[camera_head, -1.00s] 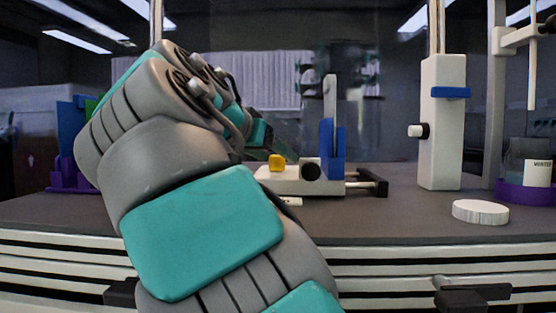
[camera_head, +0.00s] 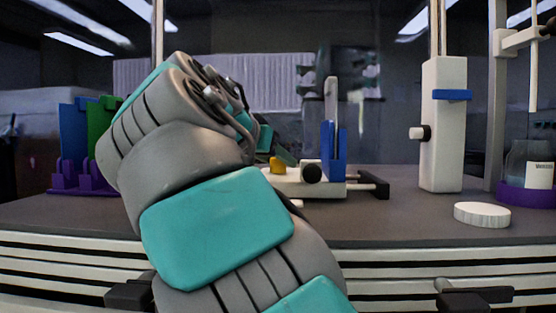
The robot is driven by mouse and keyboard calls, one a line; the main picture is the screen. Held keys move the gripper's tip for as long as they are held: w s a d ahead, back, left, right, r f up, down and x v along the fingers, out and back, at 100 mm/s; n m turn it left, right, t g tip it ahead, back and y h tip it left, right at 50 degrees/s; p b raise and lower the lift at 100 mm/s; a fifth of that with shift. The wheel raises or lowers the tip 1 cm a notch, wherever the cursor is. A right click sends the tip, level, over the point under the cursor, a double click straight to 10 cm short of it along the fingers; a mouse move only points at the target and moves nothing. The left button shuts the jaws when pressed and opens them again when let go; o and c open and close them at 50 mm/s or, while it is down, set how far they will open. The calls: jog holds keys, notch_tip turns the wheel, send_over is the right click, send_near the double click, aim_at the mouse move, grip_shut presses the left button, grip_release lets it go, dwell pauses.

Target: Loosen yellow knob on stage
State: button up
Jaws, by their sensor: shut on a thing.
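The yellow knob (camera_head: 277,165) sits at the left end of the white stage (camera_head: 325,188), partly in view. The stage also has a round black knob (camera_head: 311,173) on its front and an upright blue plate (camera_head: 333,150) at its right. My gripper (camera_head: 281,154) reaches the yellow knob from behind and the left. It is shut on the knob, though its fingers are mostly hidden behind my arm and the knob. My arm covers the stage's left side.
Blue and green panels in purple holders (camera_head: 88,155) stand at the left. A white column with a blue clip (camera_head: 443,130), a white disc (camera_head: 482,215) and a glass vessel in a purple ring (camera_head: 527,190) stand at the right. The bench front is clear.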

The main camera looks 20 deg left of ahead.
jog(key=shift+f, duration=0.1)
grip_shut()
jog(key=shift+d+n+y+b, duration=0.1)
jog(key=shift+n+y+b, duration=0.35)
jog(key=shift+b, duration=0.2)
jog(key=shift+n+y+b, duration=0.55)
jog(key=shift+y, duration=0.2)
jog(key=shift+n+y, duration=0.5)
jog(key=shift+y, duration=0.1)
jog(key=o, duration=1.1)
grip_release()
jog(key=shift+c, duration=0.2)
